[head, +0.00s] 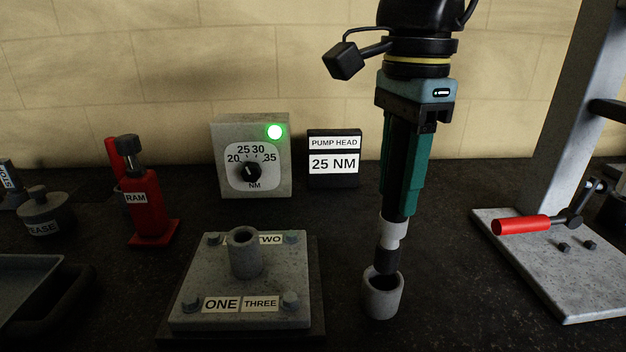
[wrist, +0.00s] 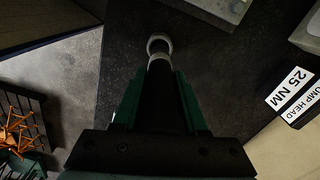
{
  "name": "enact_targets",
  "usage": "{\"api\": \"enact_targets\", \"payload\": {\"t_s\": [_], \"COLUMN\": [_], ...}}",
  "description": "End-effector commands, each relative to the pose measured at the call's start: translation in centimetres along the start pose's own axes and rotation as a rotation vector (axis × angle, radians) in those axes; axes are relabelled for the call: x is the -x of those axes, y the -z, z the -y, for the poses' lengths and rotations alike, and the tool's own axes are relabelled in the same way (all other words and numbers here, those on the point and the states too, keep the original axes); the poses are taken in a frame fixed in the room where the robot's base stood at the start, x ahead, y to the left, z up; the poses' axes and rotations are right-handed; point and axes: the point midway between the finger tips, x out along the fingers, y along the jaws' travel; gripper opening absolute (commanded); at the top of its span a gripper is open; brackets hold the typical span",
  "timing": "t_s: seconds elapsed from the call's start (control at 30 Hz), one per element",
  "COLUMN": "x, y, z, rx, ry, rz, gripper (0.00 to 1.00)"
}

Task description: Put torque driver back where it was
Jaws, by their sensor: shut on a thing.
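The torque driver has a black body, a white band (head: 393,232) and a dark tip. My gripper (head: 402,205) is shut on it, pointing down at right of centre in the head view. The driver is close to upright, slightly tilted. Its tip is at the mouth of a grey round cup (head: 382,298) on the bench; I cannot tell how far inside it is. In the wrist view, the green fingers flank the black driver body (wrist: 165,98), and the cup rim (wrist: 158,40) shows beyond it. The fingers hide much of the driver.
A pump head plate (head: 240,320) with labelled bolts and an upright tube lies left of the cup. Behind stand a dial box (head: 226,184) with a green light and a 25 NM sign (head: 333,180). A red ram (head: 140,205) is left; a red-handled press (head: 520,224) is right.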

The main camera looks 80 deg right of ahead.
Motion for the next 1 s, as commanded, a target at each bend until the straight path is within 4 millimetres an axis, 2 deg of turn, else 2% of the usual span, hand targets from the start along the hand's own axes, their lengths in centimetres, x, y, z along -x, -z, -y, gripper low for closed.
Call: {"api": "enact_targets", "payload": {"t_s": [0.17, 0.97, 1.0], "x": [-1.2, -2.5, -2.6], "y": [0.0, 0.0, 0.0], "z": [0.0, 0.0, 0.0], "rx": [-0.001, -0.001, 0.000], "ry": [0.001, 0.002, 0.000], "rz": [-0.002, -0.003, -0.001], "gripper": [0.00, 0.00, 0.44]}}
